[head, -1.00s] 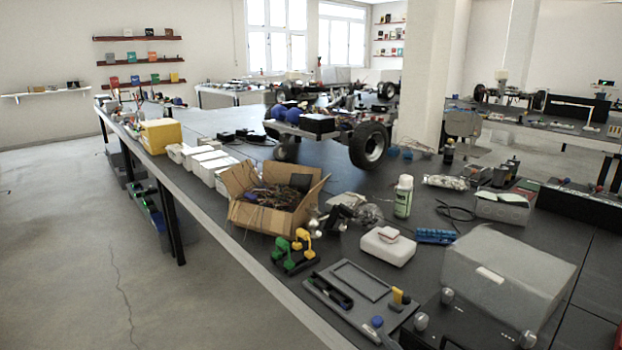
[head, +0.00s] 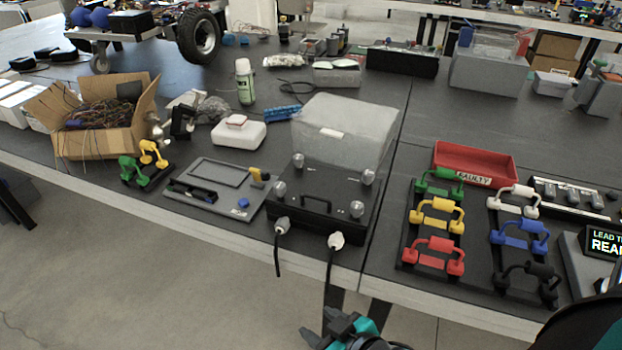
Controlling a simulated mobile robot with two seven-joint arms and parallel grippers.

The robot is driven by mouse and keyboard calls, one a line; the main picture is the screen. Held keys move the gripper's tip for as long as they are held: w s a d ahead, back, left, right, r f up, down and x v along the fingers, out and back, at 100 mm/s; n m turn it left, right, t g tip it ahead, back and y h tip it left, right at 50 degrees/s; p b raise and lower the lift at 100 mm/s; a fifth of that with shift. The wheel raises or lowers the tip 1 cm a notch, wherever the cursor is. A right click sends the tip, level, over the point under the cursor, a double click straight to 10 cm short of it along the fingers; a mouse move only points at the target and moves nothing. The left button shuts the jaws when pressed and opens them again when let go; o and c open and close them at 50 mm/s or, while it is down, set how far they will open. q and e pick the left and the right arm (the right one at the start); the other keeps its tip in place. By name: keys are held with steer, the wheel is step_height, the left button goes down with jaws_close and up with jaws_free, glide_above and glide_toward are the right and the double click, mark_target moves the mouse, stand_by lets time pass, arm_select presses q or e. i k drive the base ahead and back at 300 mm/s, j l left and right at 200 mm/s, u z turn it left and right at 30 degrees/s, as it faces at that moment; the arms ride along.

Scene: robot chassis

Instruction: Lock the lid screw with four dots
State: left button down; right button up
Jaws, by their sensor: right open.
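The box with a cloudy clear lid (head: 345,130) and a black front panel (head: 310,197) stands near the table's front edge. Grey knob-like screws show on its front part: a back left one (head: 298,160), a back right one (head: 368,177), a front left one (head: 279,189) and a front right one (head: 357,209). Any dots on them are too small to make out. My right gripper (head: 330,327) is open at the bottom edge, in front of and below the table edge, apart from the box. My left gripper is out of view.
Two plugs with black cables hang at the front edge, a left one (head: 282,226) and a right one (head: 336,241). A grey panel tray (head: 221,174) lies left of the box. Coloured handles (head: 435,213) and a red FAULTY bin (head: 472,162) are to the right.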

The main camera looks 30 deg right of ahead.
mark_target(368, 175)
steer(key=k+z, duration=0.1)
steer(key=z, duration=0.65)
steer(key=k+l+z, duration=0.1)
steer(key=z, duration=0.3)
steer(key=i, duration=0.3)
